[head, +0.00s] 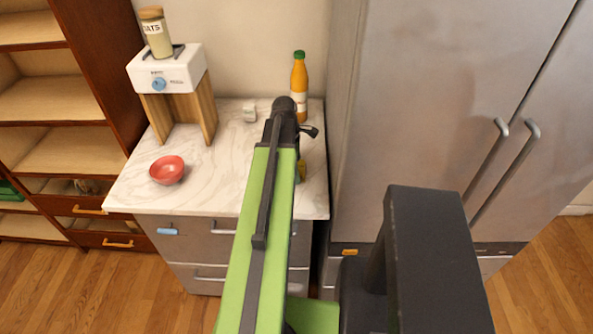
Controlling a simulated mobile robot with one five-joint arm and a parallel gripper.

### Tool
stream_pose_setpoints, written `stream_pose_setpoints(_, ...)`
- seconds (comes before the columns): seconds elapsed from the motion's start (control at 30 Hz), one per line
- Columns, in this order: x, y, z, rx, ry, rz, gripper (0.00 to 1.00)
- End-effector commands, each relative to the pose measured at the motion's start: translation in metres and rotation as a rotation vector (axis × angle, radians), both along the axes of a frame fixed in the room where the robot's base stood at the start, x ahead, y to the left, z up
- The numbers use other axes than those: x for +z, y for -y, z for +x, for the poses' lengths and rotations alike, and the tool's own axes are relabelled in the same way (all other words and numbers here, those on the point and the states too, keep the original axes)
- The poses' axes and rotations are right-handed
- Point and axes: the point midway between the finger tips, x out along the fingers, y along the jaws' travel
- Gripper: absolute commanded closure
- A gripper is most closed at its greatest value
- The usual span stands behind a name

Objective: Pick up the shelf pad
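I cannot surely pick out the shelf pad in the head view. A green thing (8,191) lies on a lower shelf at the left edge, cut off by the frame. My gripper (296,124) is at the far end of my raised green arm, in front of the orange bottle in the picture. Its fingers are mostly hidden, so its opening and any contact are unclear.
The marble counter (228,180) bears a red bowl (167,170), a small pale box (249,113), an orange bottle (299,84) and a white appliance (168,72) on a wooden stand with an oats jar (155,32) on top. A fridge (425,90) stands right, a bookcase (70,98) left.

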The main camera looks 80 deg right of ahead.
Motion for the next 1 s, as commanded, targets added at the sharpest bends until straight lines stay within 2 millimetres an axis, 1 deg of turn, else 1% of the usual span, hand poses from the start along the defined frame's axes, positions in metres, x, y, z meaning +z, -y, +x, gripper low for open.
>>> stream_pose_setpoints(0.03,0.000,0.000,0.000,0.000,0.000,0.000,0.34)
stream_pose_setpoints(0.2,0.000,0.000,0.000,0.000,0.000,0.000,0.56)
stream_pose_setpoints(0.23,0.000,0.000,0.000,0.000,0.000,0.000,0.59)
stream_pose_setpoints(0.27,0.000,0.000,0.000,0.000,0.000,0.000,0.64)
stream_pose_setpoints(0.3,0.000,0.000,0.000,0.000,0.000,0.000,0.66)
stream_pose_setpoints(0.47,0.001,0.000,0.000,0.000,0.000,0.000,0.66)
stream_pose_setpoints(0.57,0.008,0.000,0.000,0.000,0.000,0.000,0.66)
stream_pose_setpoints(0.63,0.016,0.000,0.000,0.000,0.000,0.000,0.66)
stream_pose_setpoints(0.77,0.041,0.000,0.000,0.000,0.000,0.000,0.66)
stream_pose_setpoints(0.9,0.072,0.000,0.000,0.000,0.000,0.000,0.66)
stream_pose_setpoints(1.0,0.091,0.000,0.000,0.000,0.000,0.000,0.66)
